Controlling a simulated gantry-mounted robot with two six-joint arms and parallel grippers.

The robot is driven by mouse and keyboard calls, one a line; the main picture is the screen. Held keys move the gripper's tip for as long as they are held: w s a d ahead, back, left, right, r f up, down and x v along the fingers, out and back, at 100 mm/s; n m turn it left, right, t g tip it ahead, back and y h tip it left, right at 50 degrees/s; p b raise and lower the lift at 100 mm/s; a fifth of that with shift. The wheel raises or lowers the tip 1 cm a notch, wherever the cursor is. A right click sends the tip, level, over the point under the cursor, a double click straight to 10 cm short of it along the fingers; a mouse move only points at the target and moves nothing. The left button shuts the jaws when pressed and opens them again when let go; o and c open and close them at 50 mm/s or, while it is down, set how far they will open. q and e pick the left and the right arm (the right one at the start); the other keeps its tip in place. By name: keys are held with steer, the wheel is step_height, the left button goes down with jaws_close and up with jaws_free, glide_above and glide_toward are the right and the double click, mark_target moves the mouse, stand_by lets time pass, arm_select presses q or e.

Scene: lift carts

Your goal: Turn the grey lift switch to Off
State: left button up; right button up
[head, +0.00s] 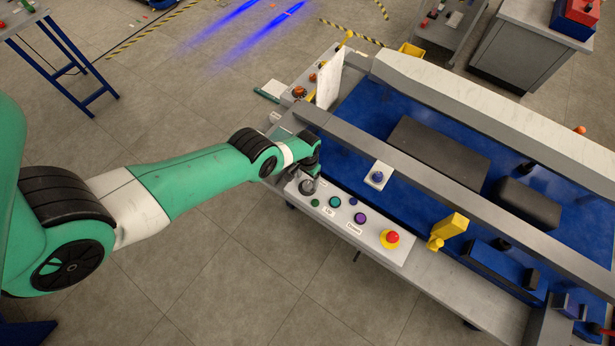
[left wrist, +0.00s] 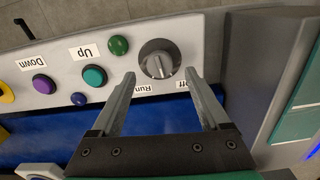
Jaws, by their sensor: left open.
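The grey lift switch (left wrist: 157,60) is a round knob with a raised ridge on the light control panel (left wrist: 222,50). In the left wrist view the Off label (left wrist: 182,85) is at its lower right and the Run label (left wrist: 143,88) at its lower left, both upside down. The ridge is nearly upright in that view; which label it points to is unclear. My left gripper (left wrist: 160,75) is open, its fingertips on either side of the knob's lower part with gaps visible. In the head view my left gripper (head: 311,172) partly covers the switch (head: 307,187). My right gripper is not in view.
Beside the switch are a small green button (left wrist: 118,45), a teal Up button (left wrist: 94,76) and a purple Down button (left wrist: 43,84). A red emergency stop (head: 392,236) is at the panel's far end. A grey rail (head: 400,160) runs behind the panel.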

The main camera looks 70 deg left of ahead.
mark_target(307, 185)
arm_select(q)
step_height(307, 185, down, 4)
steer(key=b, duration=0.2)
steer(key=shift+f+b, duration=0.2)
steer(key=shift+b, duration=0.15)
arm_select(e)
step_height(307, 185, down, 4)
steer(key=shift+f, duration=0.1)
arm_select(q)
steer(key=shift+r, duration=0.1)
